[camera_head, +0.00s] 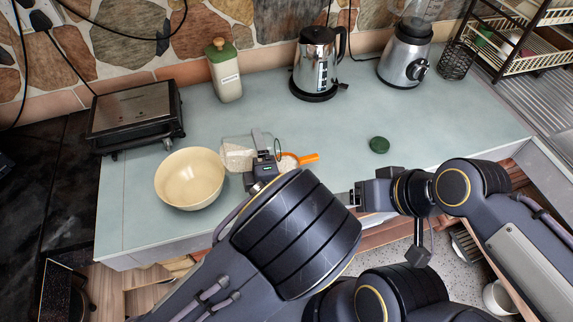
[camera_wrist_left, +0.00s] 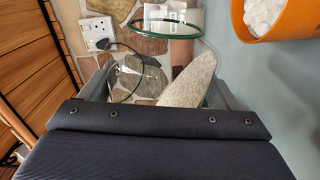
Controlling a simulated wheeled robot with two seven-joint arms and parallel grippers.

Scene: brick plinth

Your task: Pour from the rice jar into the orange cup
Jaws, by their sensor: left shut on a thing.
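The clear rice jar (camera_head: 238,155) lies tilted in my left gripper (camera_head: 264,158), which is shut on it. White rice shows inside the jar; in the left wrist view the rice (camera_wrist_left: 190,80) lies slanted along the glass. The orange cup (camera_head: 290,162) stands just right of the gripper, partly hidden by it. In the left wrist view the cup (camera_wrist_left: 282,35) is at the upper right with white contents inside. My right gripper (camera_head: 350,197) is near the counter's front edge; its opening is too small to judge.
A cream bowl (camera_head: 190,180) stands left of the jar. A green lid (camera_head: 379,145) lies on the counter to the right. A green-topped canister (camera_head: 224,72), kettle (camera_head: 317,65), blender (camera_head: 405,58) and grill (camera_head: 135,115) stand farther back.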

